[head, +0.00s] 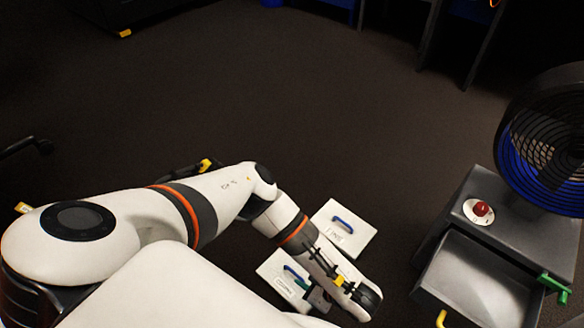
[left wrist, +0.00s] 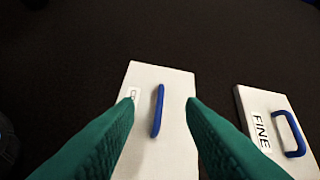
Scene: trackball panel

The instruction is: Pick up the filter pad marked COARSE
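A white pad with a blue handle (left wrist: 157,112) lies below my left gripper (left wrist: 160,103). Its label shows only the first letters, "CO"; my left finger hides the rest. This pad (head: 269,268) also shows in the head view, partly covered by my left arm and hand. The left gripper is open, with its green fingers on either side of the handle in the left wrist view. Whether they reach down around it I cannot tell. A second white pad marked FINE (left wrist: 262,130) lies to the right, with a blue handle. My right gripper is not in view.
A grey unit (head: 462,222) with a red button (head: 482,208), a sloping tray (head: 470,285), green and yellow handles and a large dark fan (head: 548,135) stands at the right. Dark, clear floor (head: 270,90) lies beyond the pads.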

